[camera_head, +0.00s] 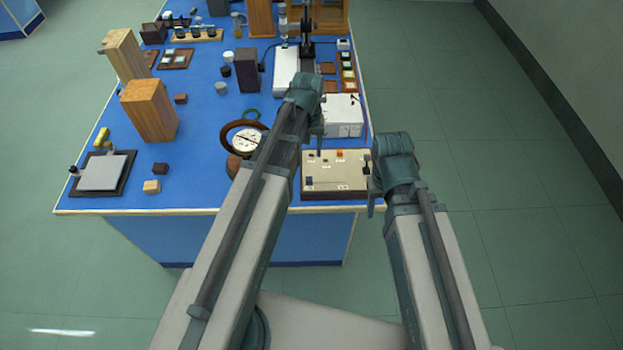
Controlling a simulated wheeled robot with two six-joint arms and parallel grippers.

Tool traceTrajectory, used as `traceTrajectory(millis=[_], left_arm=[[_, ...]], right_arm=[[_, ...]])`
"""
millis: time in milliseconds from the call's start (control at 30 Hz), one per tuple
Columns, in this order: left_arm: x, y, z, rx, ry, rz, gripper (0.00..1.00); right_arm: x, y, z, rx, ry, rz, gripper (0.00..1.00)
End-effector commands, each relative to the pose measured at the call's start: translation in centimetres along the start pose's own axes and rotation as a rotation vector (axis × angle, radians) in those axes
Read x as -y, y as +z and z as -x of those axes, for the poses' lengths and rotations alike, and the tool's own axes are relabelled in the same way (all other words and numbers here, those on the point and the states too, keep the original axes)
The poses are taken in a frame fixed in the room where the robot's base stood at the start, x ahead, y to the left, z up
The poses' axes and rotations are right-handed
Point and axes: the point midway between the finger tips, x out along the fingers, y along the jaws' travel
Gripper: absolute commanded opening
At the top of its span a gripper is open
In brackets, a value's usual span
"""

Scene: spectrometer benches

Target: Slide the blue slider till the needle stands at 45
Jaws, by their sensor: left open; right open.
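A cream control panel (335,186) lies at the front right edge of the blue bench. A small dark blue knob (309,181), which looks like the blue slider, sits at its left front. A round white dial (247,141) with a dark needle stands left of the panel, partly behind my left arm; its numbers are too small to read. My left gripper (318,130) is open above the panel's back edge, mostly hidden by its wrist. My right gripper (371,188) is open at the panel's right edge, apart from the blue knob.
An orange knob (340,153) sits on the panel's back part. A white box (343,116) stands behind the panel. A dark wooden ring (230,130) surrounds the dial. Wooden blocks (149,110) and a black-framed plate (103,172) stand to the left. Right of the bench is open floor.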

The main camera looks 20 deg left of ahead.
Motion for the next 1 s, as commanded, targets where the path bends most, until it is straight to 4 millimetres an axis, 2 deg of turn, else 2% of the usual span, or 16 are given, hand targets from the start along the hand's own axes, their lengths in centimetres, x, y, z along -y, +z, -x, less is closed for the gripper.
traceTrajectory(millis=[267,1000], left_arm=[[0.0,0.0,-2.6,0.000,0.000,-0.002,0.57],[0.0,0.0,-12.8,0.000,0.000,-0.002,0.57]], right_arm=[[0.2,-0.1,-2.6,0.000,0.000,-0.001,0.57],[1.2,-0.7,-12.7,0.000,0.000,-0.002,0.57]])
